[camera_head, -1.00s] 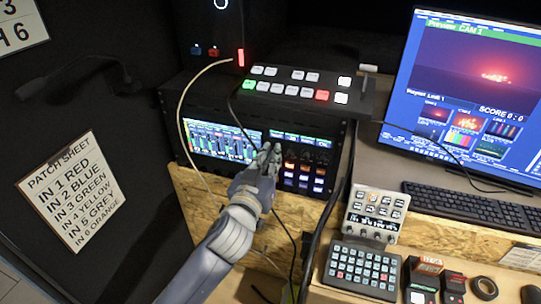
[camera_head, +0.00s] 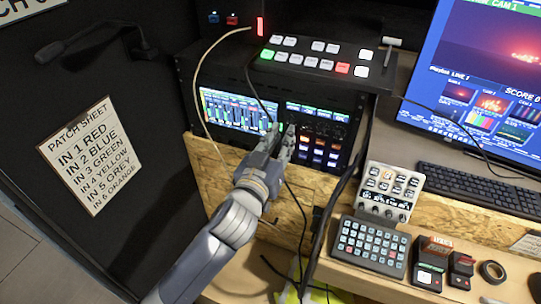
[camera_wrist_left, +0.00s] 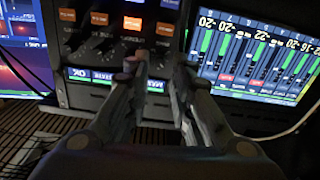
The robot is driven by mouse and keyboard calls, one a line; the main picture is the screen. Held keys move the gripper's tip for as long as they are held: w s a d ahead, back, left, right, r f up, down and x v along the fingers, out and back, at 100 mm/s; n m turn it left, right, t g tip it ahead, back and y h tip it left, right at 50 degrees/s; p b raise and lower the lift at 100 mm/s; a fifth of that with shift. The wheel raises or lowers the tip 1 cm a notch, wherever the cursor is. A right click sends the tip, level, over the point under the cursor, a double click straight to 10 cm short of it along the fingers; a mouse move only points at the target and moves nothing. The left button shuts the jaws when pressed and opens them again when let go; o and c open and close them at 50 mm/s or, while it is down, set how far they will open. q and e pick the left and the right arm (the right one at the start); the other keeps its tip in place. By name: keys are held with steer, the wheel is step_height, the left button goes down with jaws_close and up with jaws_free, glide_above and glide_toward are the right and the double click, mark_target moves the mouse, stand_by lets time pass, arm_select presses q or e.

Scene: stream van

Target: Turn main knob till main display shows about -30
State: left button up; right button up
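My left gripper (camera_head: 282,129) is in front of the rack panel, at the gap between the wide meter screen (camera_head: 238,108) and the knob section. Its two fingertips are a little apart with a narrow gap. In the left wrist view the fingertips (camera_wrist_left: 150,66) point at the lower edge of a row of small dark knobs (camera_wrist_left: 105,46). I cannot tell whether they touch a knob. This view is upside down. There the meter screen (camera_wrist_left: 255,55) shows green bars and values around -20 and -22. A small strip display (camera_head: 317,112) sits above the knobs. Which knob is main is unclear. My right gripper is not in view.
Lit buttons (camera_head: 312,150) sit below the knobs. A switcher panel (camera_head: 318,58) stands on the rack. A pale cable (camera_head: 201,75) and dark cables hang across the rack front. A small mixer (camera_head: 387,190) and a button pad (camera_head: 368,246) are at the right front.

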arm_select(q)
steer(key=v, duration=0.8)
steer(key=shift+s, duration=0.25)
